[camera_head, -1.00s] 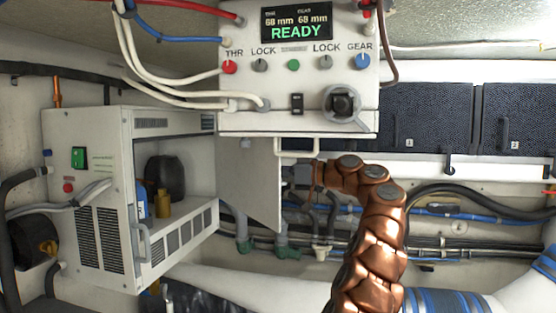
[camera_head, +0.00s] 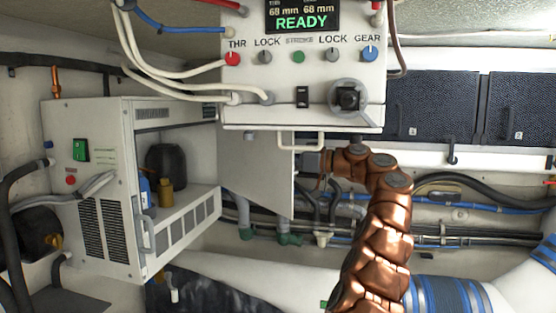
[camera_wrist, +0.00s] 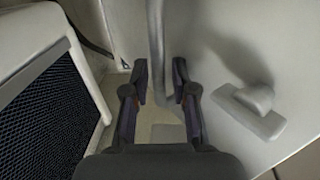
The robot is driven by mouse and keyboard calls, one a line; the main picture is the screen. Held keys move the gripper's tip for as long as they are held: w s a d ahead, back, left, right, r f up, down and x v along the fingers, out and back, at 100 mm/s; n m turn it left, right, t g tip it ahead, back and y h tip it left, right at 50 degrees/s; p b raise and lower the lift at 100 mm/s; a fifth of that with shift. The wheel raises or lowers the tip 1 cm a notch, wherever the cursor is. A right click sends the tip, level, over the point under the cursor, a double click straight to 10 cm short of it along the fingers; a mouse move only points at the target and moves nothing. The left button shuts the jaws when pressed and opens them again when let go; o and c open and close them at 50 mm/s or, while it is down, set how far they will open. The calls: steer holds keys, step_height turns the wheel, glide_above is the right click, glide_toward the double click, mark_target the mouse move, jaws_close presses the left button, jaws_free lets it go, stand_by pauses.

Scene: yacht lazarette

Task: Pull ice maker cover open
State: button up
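A plain pale panel (camera_head: 255,165) hangs below the control box in the head view, with a white bar handle (camera_head: 308,149) at its upper right. No label shows which surface is the ice maker cover. My gripper (camera_head: 312,162) is near the panel's right edge, its fingers hard to make out there. In the wrist view my gripper (camera_wrist: 161,84) has two dark fingers spread apart. A pale vertical bar (camera_wrist: 156,35) runs between them in front of a white surface; I cannot tell whether they touch it. A white handle-like fitting (camera_wrist: 252,105) is to the right.
A white cabinet (camera_head: 100,185) with an open front and bottles inside stands left. The control box (camera_head: 302,90) overhangs above. Dark lockers (camera_head: 430,105) line the back right. Hoses and pipes run behind my arm. A dark mesh panel (camera_wrist: 45,115) is close by on the left.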

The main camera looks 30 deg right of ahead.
steer(key=shift+o, duration=0.6)
steer(key=shift+d, duration=0.1)
steer(key=v, duration=1.2)
